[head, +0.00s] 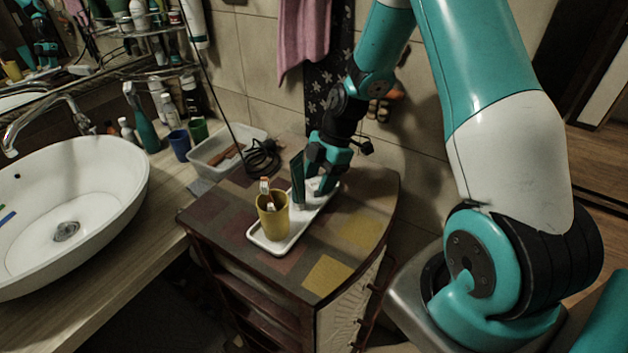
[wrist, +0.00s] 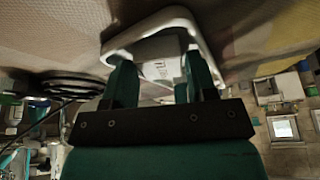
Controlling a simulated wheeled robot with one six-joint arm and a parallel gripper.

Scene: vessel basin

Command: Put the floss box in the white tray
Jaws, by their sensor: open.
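My gripper (head: 310,190) points down over the far part of the white tray (head: 266,246), on the small cabinet top. In the wrist view its two fingers (wrist: 158,58) are apart, one on each side of a white box with dark lettering, which looks like the floss box (wrist: 158,72). The box appears to be inside the rim of the tray (wrist: 150,22). I cannot tell whether the fingers touch it. In the head view the box is mostly hidden by my gripper.
A yellow cup (head: 273,218) holding a brush stands in the near part of the tray, close to my gripper. A coiled black cable (head: 262,158) and a clear bin (head: 228,150) lie behind to the left. The sink (head: 70,215) is at left. The cabinet's front top is clear.

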